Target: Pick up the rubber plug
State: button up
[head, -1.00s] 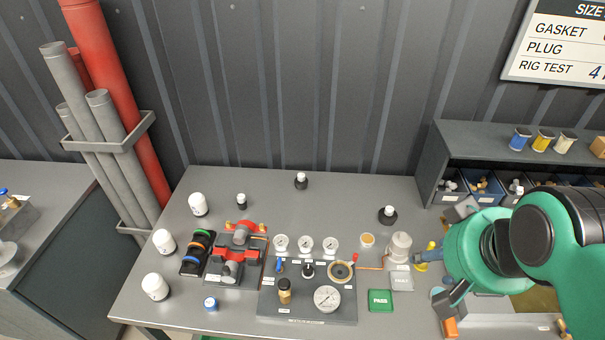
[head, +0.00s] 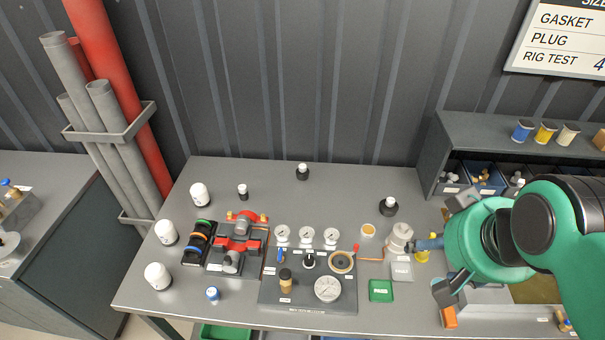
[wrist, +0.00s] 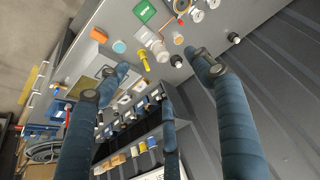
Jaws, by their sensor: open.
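I cannot single out the rubber plug for certain. Small pale pieces lie in the dark bins (head: 452,189) under the shelf at the right, too small to name; the bins also show in the wrist view (wrist: 128,115). My gripper (head: 436,267) is over the right part of the bench, near a yellow piece (head: 422,256) and a pale cylinder (head: 399,238). In the wrist view my gripper (wrist: 157,62) has its blue fingers spread wide with nothing between them; the yellow piece (wrist: 144,60) lies beyond, on the bench. My arm hides part of the bench and bins.
A gauge panel (head: 300,299), a red pump (head: 238,245) and a green PASS block (head: 380,291) stand on the bench. The shelf (head: 480,128) carries coloured cups (head: 545,133). An orange piece (head: 449,317) lies near the front edge. The back middle of the bench is mostly clear.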

jog(key=w+a+r+n+p, duration=0.1)
jog(key=w+a+r+p, duration=0.1)
jog(key=w, duration=0.7)
jog(key=w+a+r+p, duration=0.1)
jog(key=w+a+r, duration=0.15)
jog(key=w, duration=0.65)
jog(key=w+a+f+n+g+p, duration=0.1)
jog(key=w+a+f, duration=0.15)
jog(key=w, duration=0.55)
jog(key=w+a+f+p, duration=0.15)
jog(key=w+a, duration=0.25)
jog(key=w, duration=0.4)
jog(key=w+a+f+n+p, duration=0.1)
jog(key=w+a+f+p, duration=0.1)
jog(key=w+a+f, duration=0.6)
jog(key=w+a+f+g+y+p, duration=0.1)
jog(key=w+a+f+p, duration=0.2)
jog(key=w+a+f, duration=0.6)
jog(key=w+f, duration=0.5)
jog(key=f, duration=0.3)
jog(key=shift+f+n, duration=0.35)
jog(key=shift+n, duration=0.05)
